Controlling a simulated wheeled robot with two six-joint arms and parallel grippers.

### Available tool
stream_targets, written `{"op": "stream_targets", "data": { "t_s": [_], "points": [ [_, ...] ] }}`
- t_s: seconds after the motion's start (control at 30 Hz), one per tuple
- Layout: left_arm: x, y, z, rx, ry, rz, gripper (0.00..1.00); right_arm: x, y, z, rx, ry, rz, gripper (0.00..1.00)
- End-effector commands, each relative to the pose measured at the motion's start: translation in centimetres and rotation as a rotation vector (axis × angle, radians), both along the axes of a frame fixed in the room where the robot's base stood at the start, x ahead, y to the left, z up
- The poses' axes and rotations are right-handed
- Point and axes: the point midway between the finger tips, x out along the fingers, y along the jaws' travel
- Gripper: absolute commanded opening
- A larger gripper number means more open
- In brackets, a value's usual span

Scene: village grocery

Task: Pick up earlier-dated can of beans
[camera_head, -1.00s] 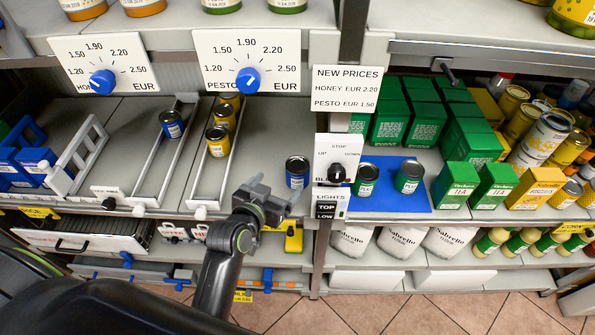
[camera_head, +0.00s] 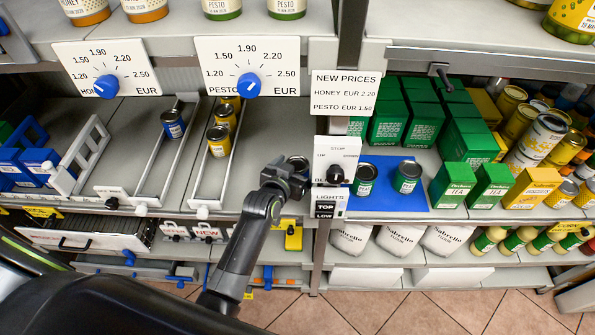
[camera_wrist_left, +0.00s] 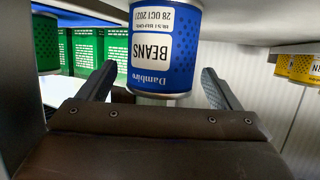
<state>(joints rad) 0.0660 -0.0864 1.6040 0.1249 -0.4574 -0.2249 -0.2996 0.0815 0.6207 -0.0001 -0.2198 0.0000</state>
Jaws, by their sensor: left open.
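A blue can of beans (camera_wrist_left: 165,50) with a white label stands on the shelf left of the switch panel. Its label appears upside down in the left wrist view and reads "BEANS" and "28 OCT", with the year hard to read. My right gripper is not in view.
The switch panel (camera_head: 335,165) stands close to the right of my gripper. Beyond it, two dark cans (camera_head: 365,178) stand on a blue mat (camera_head: 385,200). Yellow cans (camera_head: 218,140) fill a rack lane to the left. The shelf between is bare.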

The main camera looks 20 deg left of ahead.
Motion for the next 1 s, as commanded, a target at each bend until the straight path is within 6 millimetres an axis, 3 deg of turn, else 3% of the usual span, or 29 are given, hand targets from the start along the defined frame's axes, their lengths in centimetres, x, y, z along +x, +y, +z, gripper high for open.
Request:
{"op": "stream_targets", "data": {
  "t_s": [0.37,0.8,1.0],
  "points": [
    [0.78,-0.08,-0.32,-0.001,0.000,0.000,0.85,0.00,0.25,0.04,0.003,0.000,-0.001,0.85],
    [0.77,-0.08,-0.31,-0.001,0.000,0.000,0.30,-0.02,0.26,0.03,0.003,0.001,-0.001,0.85],
    [0.80,-0.08,-0.18,-0.001,-0.002,0.000,0.30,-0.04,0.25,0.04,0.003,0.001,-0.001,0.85]
  ]
}}
